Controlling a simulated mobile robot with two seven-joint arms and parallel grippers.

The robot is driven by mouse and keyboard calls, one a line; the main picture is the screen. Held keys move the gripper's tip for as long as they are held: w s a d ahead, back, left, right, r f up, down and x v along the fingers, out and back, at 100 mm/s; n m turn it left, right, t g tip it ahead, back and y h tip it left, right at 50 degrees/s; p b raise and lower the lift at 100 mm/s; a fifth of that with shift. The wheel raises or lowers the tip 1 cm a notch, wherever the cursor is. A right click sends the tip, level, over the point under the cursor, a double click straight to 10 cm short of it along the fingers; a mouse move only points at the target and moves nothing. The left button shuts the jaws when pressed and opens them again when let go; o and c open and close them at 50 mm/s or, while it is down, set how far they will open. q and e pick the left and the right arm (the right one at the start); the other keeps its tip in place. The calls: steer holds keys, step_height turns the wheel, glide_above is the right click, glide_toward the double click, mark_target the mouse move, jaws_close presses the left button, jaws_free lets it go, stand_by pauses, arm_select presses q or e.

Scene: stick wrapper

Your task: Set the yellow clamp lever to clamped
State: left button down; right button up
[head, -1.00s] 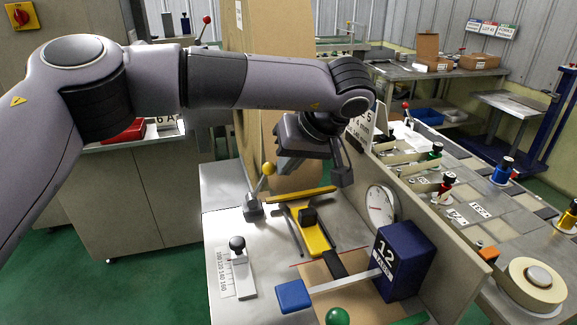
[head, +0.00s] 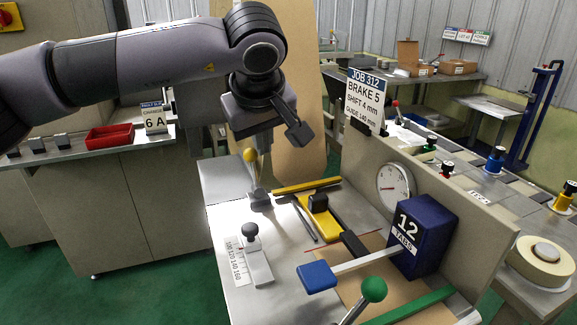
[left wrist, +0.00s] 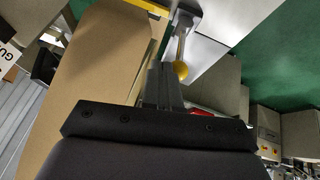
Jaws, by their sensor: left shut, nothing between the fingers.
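The clamp lever, with a yellow ball knob (head: 250,155) on a thin metal stem, stands on a grey base (head: 259,201) at the back left of the bench fixture. Its stem leans slightly left in the head view. My left gripper (head: 264,165) points down with its fingers shut and empty, close beside the knob on its right. In the left wrist view the shut fingertips (left wrist: 160,80) are next to the yellow knob (left wrist: 181,70). I cannot tell whether they touch. The fingers partly hide the stem's surroundings. My right gripper is not in view.
A yellow bar (head: 306,186) lies just right of the lever base. A black-knobbed slider (head: 250,231), a blue-handled lever (head: 317,276), a green-knobbed lever (head: 374,290) and a blue box (head: 420,237) stand nearer. A tall brown panel (head: 300,95) rises behind the gripper.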

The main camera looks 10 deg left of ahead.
mark_target(244, 154)
arm_select(q)
steer(key=a+h+b, duration=0.1)
steer(key=b, duration=0.1)
steer(key=s+a+f+t+h+b, duration=0.1)
steer(key=b, duration=0.2)
steer(key=shift+s+a+n+t, duration=0.1)
steer(key=shift+s+n+t, duration=0.1)
steer(key=shift+n+t, duration=0.15)
steer(key=shift+s+a+t+h+b, duration=0.25)
steer(key=shift+a+h+b, duration=0.15)
steer(key=shift+b, duration=0.65)
steer(key=shift+s+a+r+n+h+b, duration=0.1)
steer(key=shift+s+a+n+h+b, duration=0.2)
steer(key=shift+b, duration=0.5)
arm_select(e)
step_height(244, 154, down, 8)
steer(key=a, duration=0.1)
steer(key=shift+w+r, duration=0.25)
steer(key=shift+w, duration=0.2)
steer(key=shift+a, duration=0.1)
arm_select(q)
steer(key=shift+r, duration=0.1)
